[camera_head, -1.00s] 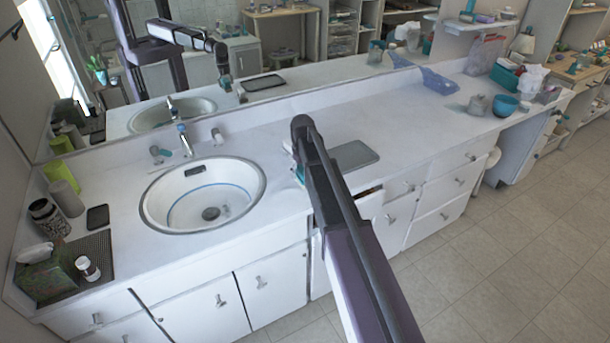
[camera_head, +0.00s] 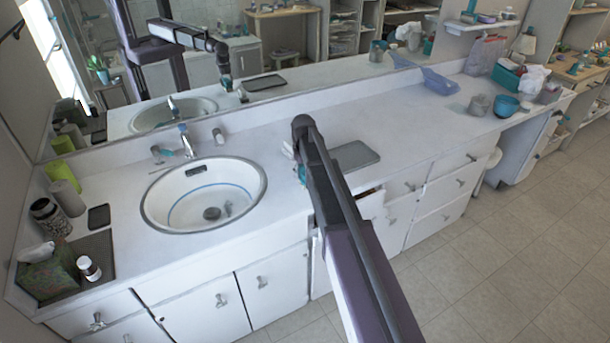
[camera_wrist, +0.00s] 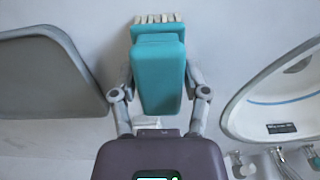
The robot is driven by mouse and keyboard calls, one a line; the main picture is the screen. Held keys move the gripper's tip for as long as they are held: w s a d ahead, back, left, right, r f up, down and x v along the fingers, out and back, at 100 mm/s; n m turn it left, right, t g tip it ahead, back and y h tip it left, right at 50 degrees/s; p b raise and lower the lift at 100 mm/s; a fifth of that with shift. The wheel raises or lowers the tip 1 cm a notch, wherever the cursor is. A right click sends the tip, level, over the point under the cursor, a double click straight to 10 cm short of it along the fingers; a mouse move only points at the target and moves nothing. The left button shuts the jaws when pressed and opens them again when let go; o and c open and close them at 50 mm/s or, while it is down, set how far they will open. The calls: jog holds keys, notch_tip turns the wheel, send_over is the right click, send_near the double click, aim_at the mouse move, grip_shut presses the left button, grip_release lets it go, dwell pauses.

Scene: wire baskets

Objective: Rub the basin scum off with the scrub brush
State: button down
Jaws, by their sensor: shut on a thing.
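The scrub brush (camera_wrist: 160,75) has a teal body and pale bristles, which show at its far end in the wrist view. My gripper (camera_wrist: 160,92) is shut on it, one finger on each side. In the head view my arm hides most of the gripper; a bit of teal (camera_head: 301,173) shows beside the arm's end, over the counter right of the basin. The round white basin (camera_head: 235,205) is set in the counter, with a blue line of scum (camera_head: 205,188) curving along its inner wall. The basin's rim also shows at the right of the wrist view (camera_wrist: 238,108).
A grey tray (camera_head: 355,155) lies on the counter just right of my arm. The faucet (camera_head: 187,145) stands behind the basin. A dark mat (camera_head: 98,262) with a tissue box and a small bottle is at left. The counter between tray and blue scoop (camera_head: 438,80) is clear.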

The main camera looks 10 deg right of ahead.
aim_at(303, 169)
jog(key=shift+s+r+p, duration=0.1)
jog(key=shift+r+p, duration=0.7)
jog(key=shift+r, duration=0.1)
jog(key=shift+r, duration=0.15)
jog(key=shift+r+p, duration=2.35)
jog(key=shift+p, duration=0.15)
jog(key=shift+r, duration=0.2)
jog(key=shift+r+p, duration=2.3)
jog(key=shift+p, duration=0.2)
